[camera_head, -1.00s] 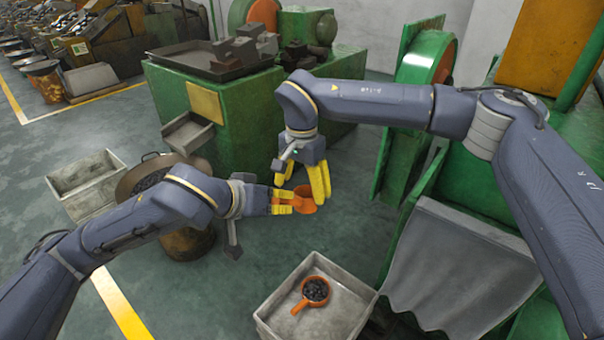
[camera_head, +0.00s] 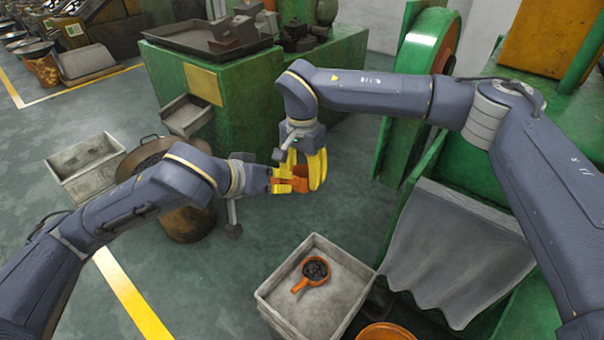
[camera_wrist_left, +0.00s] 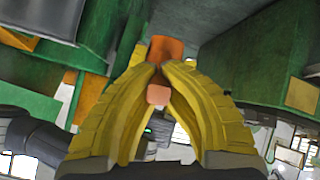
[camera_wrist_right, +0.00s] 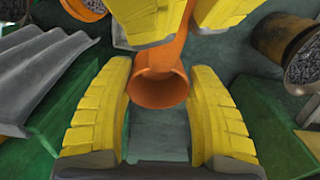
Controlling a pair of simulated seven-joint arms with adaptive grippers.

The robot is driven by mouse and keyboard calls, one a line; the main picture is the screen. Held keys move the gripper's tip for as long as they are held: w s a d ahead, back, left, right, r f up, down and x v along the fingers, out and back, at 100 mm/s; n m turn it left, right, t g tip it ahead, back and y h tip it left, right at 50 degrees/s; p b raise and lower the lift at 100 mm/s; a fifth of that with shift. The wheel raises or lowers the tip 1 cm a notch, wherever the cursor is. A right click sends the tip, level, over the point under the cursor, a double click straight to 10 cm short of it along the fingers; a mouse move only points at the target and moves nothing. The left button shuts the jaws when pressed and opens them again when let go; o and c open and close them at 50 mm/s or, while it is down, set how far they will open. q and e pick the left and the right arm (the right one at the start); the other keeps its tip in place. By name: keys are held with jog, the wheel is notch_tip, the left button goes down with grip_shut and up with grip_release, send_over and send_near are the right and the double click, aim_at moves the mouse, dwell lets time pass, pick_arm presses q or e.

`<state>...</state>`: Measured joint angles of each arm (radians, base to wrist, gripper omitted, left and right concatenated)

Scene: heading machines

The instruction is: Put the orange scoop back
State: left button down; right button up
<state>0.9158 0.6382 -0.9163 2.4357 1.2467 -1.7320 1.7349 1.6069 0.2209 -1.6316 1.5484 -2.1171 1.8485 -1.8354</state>
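An orange scoop (camera_head: 299,172) is held in the air by my left gripper (camera_head: 284,181), whose yellow fingers are closed on it. In the left wrist view, orange parts of the scoop (camera_wrist_left: 165,50) show beyond and between these fingers. My right gripper (camera_head: 312,172) points down at the scoop. In the right wrist view, the scoop's open round end (camera_wrist_right: 160,90) sits between the right gripper's spread fingers (camera_wrist_right: 160,115), with gaps on both sides. A second orange scoop (camera_head: 302,285), filled with dark pieces, lies in the grey bin (camera_head: 280,310).
A wide pan (camera_head: 140,148) with dark pieces stands on a drum behind my left arm. An empty grey box (camera_head: 85,165) is at the left. Green machines (camera_head: 235,100) stand behind and at the right, with a grey chute (camera_head: 450,250). An orange container (camera_head: 385,332) shows at the bottom edge.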

pick_arm(q)
jog(key=shift+s+d, duration=0.1)
jog(key=shift+d, duration=0.05)
pick_arm(e)
jog(key=shift+a, duration=0.15)
jog(key=c, duration=0.6)
pick_arm(q)
jog(key=c, duration=1.5)
grip_release()
